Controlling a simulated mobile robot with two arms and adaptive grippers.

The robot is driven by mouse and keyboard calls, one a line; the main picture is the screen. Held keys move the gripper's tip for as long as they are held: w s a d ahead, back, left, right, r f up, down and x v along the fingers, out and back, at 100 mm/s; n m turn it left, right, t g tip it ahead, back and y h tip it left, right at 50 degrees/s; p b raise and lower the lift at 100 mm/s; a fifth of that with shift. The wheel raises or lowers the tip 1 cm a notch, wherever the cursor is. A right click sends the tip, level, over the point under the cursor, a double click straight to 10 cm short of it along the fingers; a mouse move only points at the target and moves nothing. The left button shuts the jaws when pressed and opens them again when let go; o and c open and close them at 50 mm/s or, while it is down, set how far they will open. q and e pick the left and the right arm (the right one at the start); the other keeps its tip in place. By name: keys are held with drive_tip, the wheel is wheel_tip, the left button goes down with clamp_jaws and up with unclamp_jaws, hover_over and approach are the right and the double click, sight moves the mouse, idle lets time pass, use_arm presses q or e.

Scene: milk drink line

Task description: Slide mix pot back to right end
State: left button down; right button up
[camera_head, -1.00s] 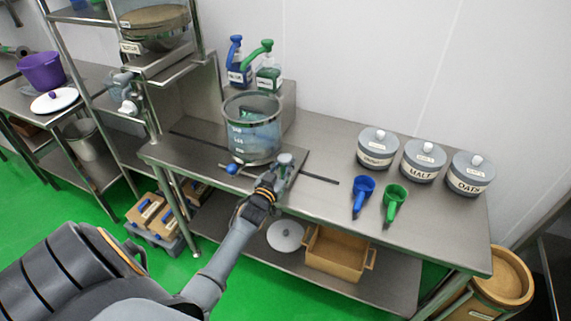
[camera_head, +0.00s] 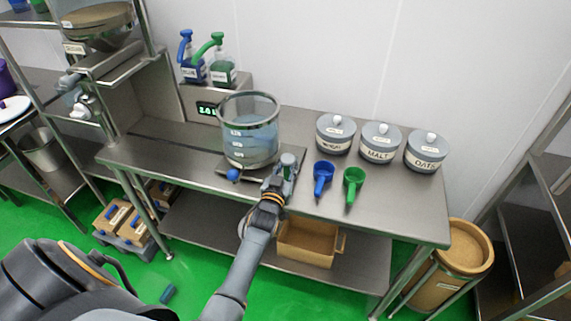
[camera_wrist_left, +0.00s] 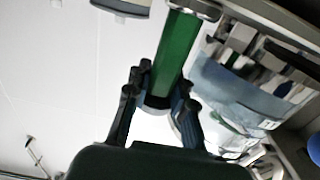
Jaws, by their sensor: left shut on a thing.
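The mix pot (camera_head: 249,138) is a clear, graduated vessel with bluish liquid and a blue tap knob (camera_head: 233,175) at its front. It stands upright on a dark sliding plate (camera_head: 226,161) on the steel bench. My left gripper (camera_head: 281,181) is shut on the upright handle (camera_head: 288,160) at the plate's right front. In the left wrist view, its fingers (camera_wrist_left: 160,100) close around a green post (camera_wrist_left: 177,52), and the clear pot (camera_wrist_left: 250,95) shows to the right. The right gripper is not in view.
A blue funnel (camera_head: 322,176) and a green funnel (camera_head: 354,182) lie right of the gripper. Lidded jars, including malt (camera_head: 380,143), stand behind them. A lit display (camera_head: 207,109) and pump bottles (camera_head: 222,68) are behind left. The bench's right end (camera_head: 420,210) is clear.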

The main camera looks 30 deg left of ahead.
use_arm(q)
drive_tip(key=shift+d+f, duration=0.1)
drive_tip(key=shift+d, duration=0.1)
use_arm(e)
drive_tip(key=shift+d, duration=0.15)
use_arm(q)
drive_tip(key=c, duration=1.1)
unclamp_jaws()
drive_tip(key=shift+d, duration=0.1)
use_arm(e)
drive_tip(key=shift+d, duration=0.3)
use_arm(q)
drive_tip(key=shift+s, duration=0.45)
drive_tip(key=v, duration=1.1)
drive_tip(key=shift+d, duration=0.1)
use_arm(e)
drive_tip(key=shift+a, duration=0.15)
use_arm(q)
drive_tip(key=shift+f, duration=0.1)
